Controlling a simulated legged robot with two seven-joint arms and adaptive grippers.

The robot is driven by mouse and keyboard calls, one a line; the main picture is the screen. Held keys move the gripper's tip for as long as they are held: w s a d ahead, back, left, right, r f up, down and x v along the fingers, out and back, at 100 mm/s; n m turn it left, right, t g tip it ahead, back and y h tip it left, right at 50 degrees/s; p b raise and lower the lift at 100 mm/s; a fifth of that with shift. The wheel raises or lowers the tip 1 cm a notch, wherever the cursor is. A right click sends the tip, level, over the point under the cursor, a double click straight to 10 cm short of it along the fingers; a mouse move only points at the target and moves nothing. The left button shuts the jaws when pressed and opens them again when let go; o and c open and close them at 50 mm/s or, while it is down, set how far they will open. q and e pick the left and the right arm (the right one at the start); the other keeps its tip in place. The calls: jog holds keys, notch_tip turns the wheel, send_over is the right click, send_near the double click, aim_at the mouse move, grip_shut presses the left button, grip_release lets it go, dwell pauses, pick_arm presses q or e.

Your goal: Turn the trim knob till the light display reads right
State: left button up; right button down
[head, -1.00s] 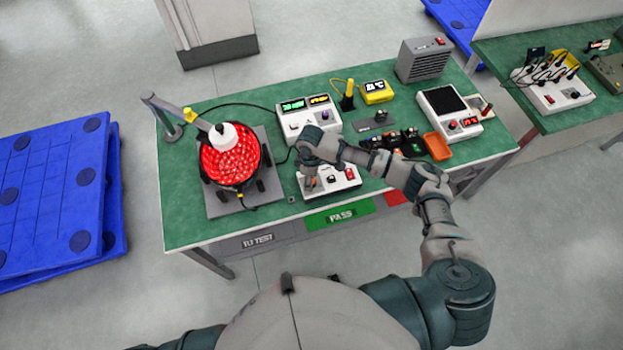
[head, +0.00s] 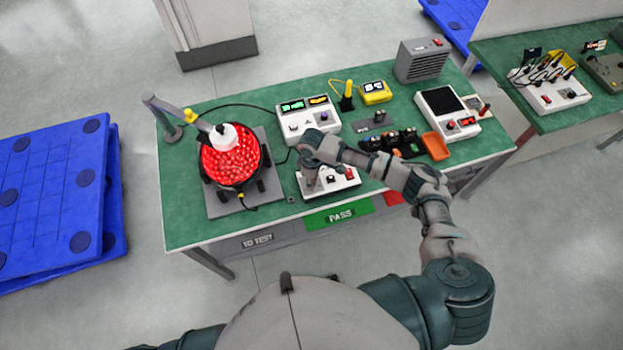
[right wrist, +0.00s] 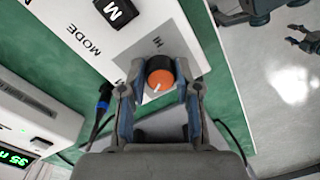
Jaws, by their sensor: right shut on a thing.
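The trim knob (right wrist: 160,76), with an orange cap and a white pointer mark, sits on the white control box (head: 344,182) at the table's front. My right gripper (head: 311,187) reaches down over the left part of this box. In the right wrist view the fingers (right wrist: 160,92) are shut on the knob's two sides. The round light display (head: 232,160) at the left of the table is lit red all over, partly covered by a white lamp head. My left gripper is out of view.
A white instrument (head: 308,122) with green and amber readouts stands behind the control box. A yellow meter (head: 375,92), a grey heater-like box (head: 421,61), a dark-screened instrument (head: 448,112) and an orange tray (head: 436,146) stand farther right. The green tabletop (head: 186,222) is bare at the front left.

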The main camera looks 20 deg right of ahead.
jog(key=m+p, duration=0.1)
jog(key=p, duration=0.1)
jog(key=m+p, duration=0.1)
jog(key=p, duration=0.1)
jog(key=r+m+p, duration=0.1)
jog(key=p, duration=0.1)
jog(key=shift+w+a+m+p, duration=0.15)
jog(key=shift+w+m+p, duration=0.15)
jog(key=shift+m, duration=0.1)
jog(key=shift+w+f+m+p, duration=0.1)
jog(key=shift+f+m+p, duration=0.1)
jog(key=shift+m+p, duration=1.2)
jog(key=shift+t, duration=0.3)
jog(key=c, duration=0.8)
grip_release()
jog(key=shift+f, duration=0.2)
